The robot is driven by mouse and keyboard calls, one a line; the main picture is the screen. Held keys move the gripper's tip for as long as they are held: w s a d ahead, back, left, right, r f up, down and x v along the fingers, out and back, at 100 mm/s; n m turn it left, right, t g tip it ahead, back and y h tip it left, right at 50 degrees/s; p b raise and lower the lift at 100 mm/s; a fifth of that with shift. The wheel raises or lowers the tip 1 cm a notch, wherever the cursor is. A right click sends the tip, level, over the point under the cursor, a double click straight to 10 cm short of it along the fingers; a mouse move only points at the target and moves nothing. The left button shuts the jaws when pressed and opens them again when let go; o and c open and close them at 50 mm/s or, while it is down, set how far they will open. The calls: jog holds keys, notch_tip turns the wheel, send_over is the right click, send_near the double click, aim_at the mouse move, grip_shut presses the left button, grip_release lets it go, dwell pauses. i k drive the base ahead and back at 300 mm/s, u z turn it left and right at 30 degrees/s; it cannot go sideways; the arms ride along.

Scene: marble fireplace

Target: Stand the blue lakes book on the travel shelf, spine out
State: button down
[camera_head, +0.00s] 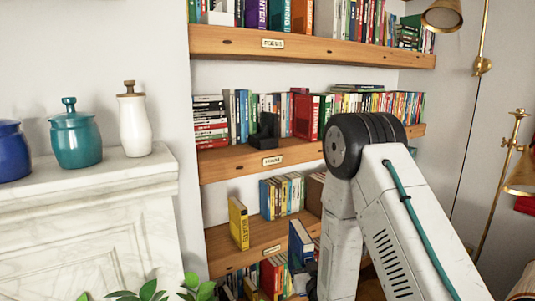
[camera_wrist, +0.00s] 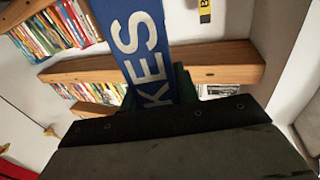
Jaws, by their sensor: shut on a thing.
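The blue book (camera_head: 300,243) is held upright, slightly tilted, in front of the lower shelves in the head view. In the wrist view the blue book (camera_wrist: 140,45) shows large white letters "KES" on its spine, which faces my camera. My gripper (camera_wrist: 158,92) is shut on it, with dark fingers at either side of the spine. In the head view my gripper (camera_head: 306,275) is mostly hidden behind my arm. The third shelf down (camera_head: 245,257) carries a label too small to read, so I cannot tell which shelf is travel.
A yellow book (camera_head: 238,223) stands at that shelf's left, with a gap between it and a row of books (camera_head: 282,194) further back. Fuller shelves lie above and below. A marble mantel (camera_head: 90,172) with jars is at left; brass lamps (camera_head: 443,15) are at right.

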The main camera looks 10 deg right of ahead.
aim_at(293, 140)
jog(key=z, duration=0.7)
jog(key=i, duration=1.05)
jog(key=u, duration=0.15)
